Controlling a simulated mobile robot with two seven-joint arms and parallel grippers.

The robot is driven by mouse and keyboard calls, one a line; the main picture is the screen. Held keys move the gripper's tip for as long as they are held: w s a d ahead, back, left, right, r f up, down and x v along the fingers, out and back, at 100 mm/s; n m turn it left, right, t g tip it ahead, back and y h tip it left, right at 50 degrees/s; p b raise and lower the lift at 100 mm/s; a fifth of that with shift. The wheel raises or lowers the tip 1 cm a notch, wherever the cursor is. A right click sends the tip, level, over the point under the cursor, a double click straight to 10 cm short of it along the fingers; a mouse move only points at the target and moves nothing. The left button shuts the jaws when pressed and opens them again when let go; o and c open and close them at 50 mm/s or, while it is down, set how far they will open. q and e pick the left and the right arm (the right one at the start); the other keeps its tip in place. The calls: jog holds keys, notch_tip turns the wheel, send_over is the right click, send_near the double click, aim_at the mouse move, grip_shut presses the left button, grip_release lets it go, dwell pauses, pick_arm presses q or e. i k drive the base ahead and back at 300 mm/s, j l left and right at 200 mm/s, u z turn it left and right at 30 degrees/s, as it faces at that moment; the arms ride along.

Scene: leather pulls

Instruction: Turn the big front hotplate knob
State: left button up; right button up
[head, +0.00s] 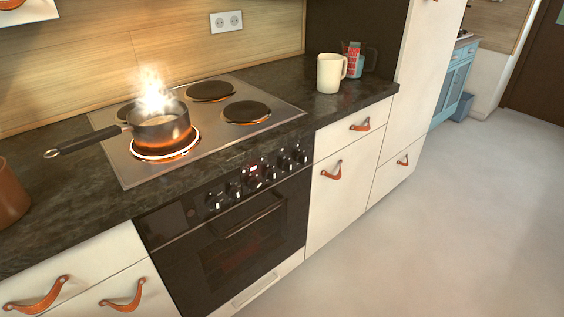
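The stove's control panel shows on the oven front (225,250), just under the counter edge. A row of several dark knobs (252,177) runs along it, with small lit marks among them. I cannot tell from here which knob belongs to which plate. The big front hotplate (167,155) on the left glows orange at its rim. A steaming pan (160,130) with a long dark handle stands over it, partly hiding it. The other plates, such as the front right hotplate (246,111), are dark with thin orange-tinted rims. Neither of my grippers is in view.
A cream mug (331,73) and a dark glass jug (369,58) stand on the counter at right. A brown pot (10,195) is at the left edge. Leather pulls stick out from the white cabinet fronts (338,200). The floor (430,230) at right is clear.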

aim_at(253, 184)
jog(key=i+u, duration=0.35)
jog(key=i+l+u, duration=0.1)
jog(key=i+u, duration=0.25)
jog(key=i, duration=0.05)
